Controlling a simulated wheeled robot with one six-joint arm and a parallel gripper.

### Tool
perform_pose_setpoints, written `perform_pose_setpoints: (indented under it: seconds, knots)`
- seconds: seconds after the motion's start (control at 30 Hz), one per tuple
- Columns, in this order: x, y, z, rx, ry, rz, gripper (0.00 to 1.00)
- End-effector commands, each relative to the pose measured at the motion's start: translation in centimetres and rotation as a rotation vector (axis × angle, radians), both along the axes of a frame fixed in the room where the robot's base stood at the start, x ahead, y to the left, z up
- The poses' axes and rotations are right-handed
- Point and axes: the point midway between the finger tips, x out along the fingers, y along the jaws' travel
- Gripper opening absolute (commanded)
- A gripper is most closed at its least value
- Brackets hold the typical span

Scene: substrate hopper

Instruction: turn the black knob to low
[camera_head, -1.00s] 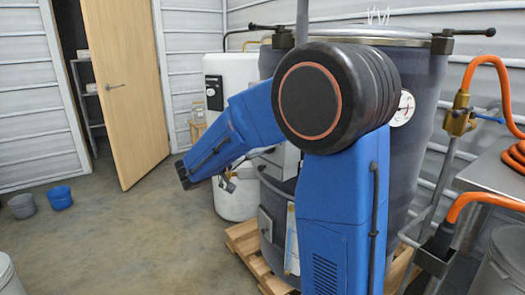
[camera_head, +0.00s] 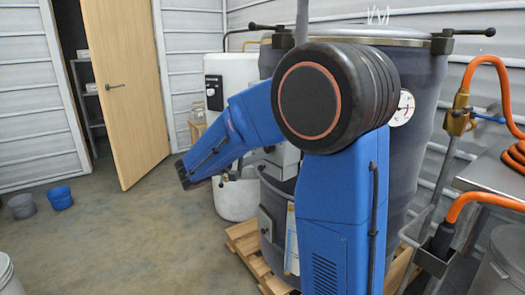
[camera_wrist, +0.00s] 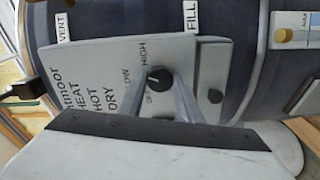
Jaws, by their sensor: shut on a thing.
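The black knob (camera_wrist: 160,79) sits on a grey control panel (camera_wrist: 180,55) in the wrist view, with the words HIGH, LOW and OFF printed around it. A small pale mark on the knob appears to face left, roughly toward LOW, but it is too small to read exactly. My gripper (camera_wrist: 165,84) is shut on the knob, its two pale fingers reaching up from below on either side.
VENT (camera_wrist: 62,27) and FILL (camera_wrist: 192,15) labels are on the dark drum (camera_head: 425,100), which stands on a wooden pallet (camera_head: 245,240). A white tank (camera_head: 235,80) stands behind.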

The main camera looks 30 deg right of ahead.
Motion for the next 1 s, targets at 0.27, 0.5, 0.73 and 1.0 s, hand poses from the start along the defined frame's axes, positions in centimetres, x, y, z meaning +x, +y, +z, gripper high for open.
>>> perform_pose_setpoints:
  seconds: [0.27, 0.5, 0.73, 1.0]
  knots:
    - [0.03, 0.04, -0.08, -0.029, 0.217, 0.001, 0.1]
    - [0.04, 0.05, -0.1, -0.046, 0.339, 0.001, 0.1]
    - [0.03, 0.05, -0.13, -0.054, 0.393, 0.001, 0.1]
    - [0.03, 0.05, -0.13, -0.056, 0.405, 0.002, 0.1]
